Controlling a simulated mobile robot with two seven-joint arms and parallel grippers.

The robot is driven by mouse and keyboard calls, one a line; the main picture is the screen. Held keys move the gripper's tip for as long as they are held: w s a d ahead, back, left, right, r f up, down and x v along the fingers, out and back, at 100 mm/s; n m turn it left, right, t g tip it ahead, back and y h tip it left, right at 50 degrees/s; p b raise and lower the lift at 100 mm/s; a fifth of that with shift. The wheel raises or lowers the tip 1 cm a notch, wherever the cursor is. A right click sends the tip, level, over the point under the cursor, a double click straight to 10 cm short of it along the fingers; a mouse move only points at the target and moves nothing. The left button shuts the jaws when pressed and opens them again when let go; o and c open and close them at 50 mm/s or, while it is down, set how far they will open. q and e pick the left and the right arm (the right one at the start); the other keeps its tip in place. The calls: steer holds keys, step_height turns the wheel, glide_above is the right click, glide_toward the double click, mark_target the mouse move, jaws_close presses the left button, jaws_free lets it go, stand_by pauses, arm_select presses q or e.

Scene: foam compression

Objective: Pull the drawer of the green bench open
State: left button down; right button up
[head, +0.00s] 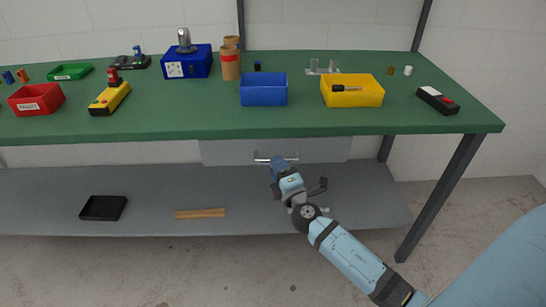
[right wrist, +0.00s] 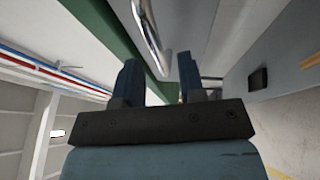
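The green bench (head: 200,122) has a grey drawer (head: 222,152) under its top, and the drawer front looks flush below the edge. A metal bar handle (head: 262,157) sits on the drawer front. My right gripper (head: 279,164) is at the handle, covering part of it. In the right wrist view the two dark fingers of my right gripper (right wrist: 160,65) stand apart, and the shiny handle (right wrist: 150,35) runs into the gap between them. Contact with the fingers cannot be told. My left gripper is not in view.
The bench top holds a blue bin (head: 264,90), a yellow bin (head: 352,92), a red bin (head: 36,98) and other items. The lower shelf (head: 150,210) carries a black tray (head: 103,208) and wooden strips (head: 200,213). A dark bench leg (head: 440,195) stands at right. Floor in front is clear.

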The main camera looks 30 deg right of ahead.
steer(key=shift+x, duration=1.55)
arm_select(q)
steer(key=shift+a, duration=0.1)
arm_select(e)
steer(key=shift+c, duration=0.3)
jaws_close()
steer(key=shift+s+a+f, duration=0.1)
